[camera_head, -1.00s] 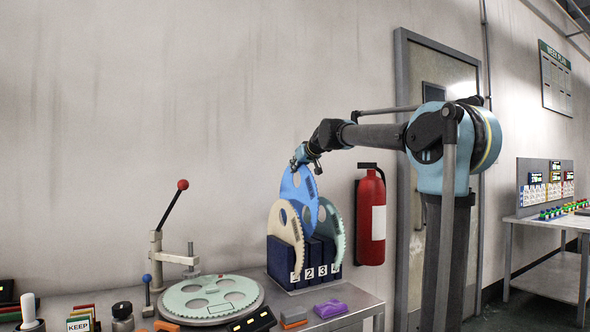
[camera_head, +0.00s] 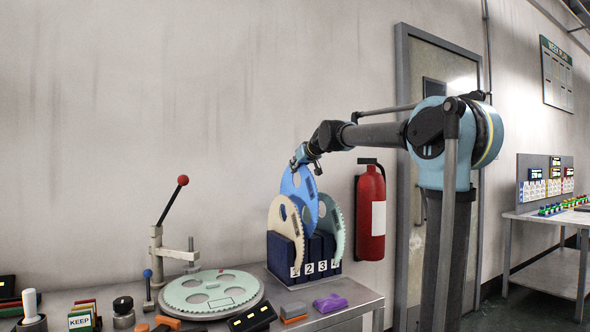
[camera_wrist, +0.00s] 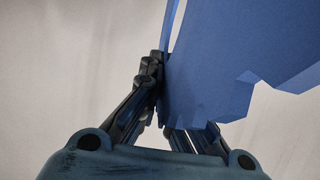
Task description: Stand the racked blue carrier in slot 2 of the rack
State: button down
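The blue carrier (camera_head: 291,183), a large toothed disc with holes, stands upright at the rack (camera_head: 283,262). The rack is dark blue with white labels 1 to 4. A cream carrier (camera_head: 281,220) stands in front of it on the slot 1 side, and a pale green carrier (camera_head: 335,229) on the right. The blue carrier lies between them, roughly in line with label 2; its lower edge is hidden, so its seating cannot be told. My gripper (camera_head: 303,160) is shut on its top edge. The wrist view shows the blue plate (camera_wrist: 215,60) between my fingers (camera_wrist: 162,105).
A round pale green plate (camera_head: 212,293) lies left of the rack, beside a lever press with a red knob (camera_head: 183,180). Orange and purple blocks (camera_head: 330,303) lie in front of the rack. A fire extinguisher (camera_head: 370,213) hangs on the wall at right.

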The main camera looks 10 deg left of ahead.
aim_at(294, 197)
jog(key=shift+f, duration=6.55)
jog(key=c, duration=1.7)
grip_release()
jog(key=v, duration=1.2)
jog(key=shift+d+f, duration=0.1)
